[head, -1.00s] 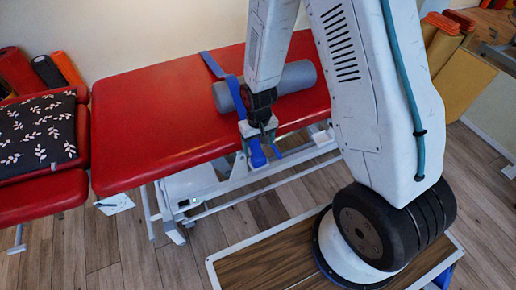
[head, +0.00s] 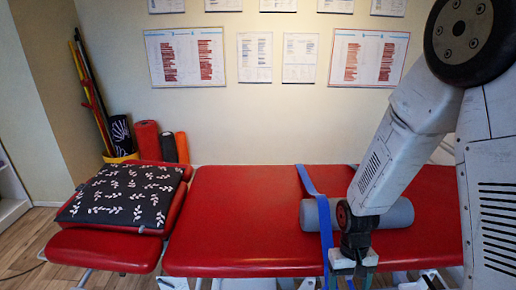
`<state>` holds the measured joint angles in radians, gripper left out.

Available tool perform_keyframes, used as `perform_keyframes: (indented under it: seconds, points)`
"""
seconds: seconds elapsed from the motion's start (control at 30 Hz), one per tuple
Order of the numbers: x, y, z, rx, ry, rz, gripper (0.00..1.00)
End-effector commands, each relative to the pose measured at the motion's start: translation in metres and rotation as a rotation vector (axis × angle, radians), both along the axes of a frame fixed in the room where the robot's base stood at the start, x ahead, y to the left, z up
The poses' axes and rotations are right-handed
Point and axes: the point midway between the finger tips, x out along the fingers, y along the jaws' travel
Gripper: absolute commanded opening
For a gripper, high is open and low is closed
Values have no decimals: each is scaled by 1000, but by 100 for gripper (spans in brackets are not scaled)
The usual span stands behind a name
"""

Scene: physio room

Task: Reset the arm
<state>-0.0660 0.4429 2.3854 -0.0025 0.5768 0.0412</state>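My arm reaches down from the right side of the head view. My gripper (head: 353,268) points down at the front edge of the red treatment table (head: 235,215), just right of a blue strap (head: 325,235). Its two fingers look spread apart, and I see nothing clearly held between them. The fingertips are small and close to the bottom of the picture. A grey bolster roll (head: 393,214) lies on the table behind my gripper and is partly hidden by my arm.
A black leaf-patterned cushion (head: 120,196) rests on the table's left section. Orange and dark rolls (head: 147,141) and tall poles (head: 92,95) stand behind it. Posters (head: 187,57) hang on the back wall. The table's middle is clear.

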Motion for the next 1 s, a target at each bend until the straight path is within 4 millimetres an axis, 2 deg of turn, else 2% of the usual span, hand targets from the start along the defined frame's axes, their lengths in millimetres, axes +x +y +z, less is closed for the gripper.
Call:
perform_keyframes:
  seconds: [0.03,0.3,0.5,0.8,1.0]
  points:
    - [-3,-1,18,0,3,1,72]
    - [-39,-8,117,4,17,5,72]
    - [-73,-13,184,7,-20,2,72]
    - [-128,-20,258,12,-153,-9,72]
    - [-149,-23,288,14,-294,-20,72]
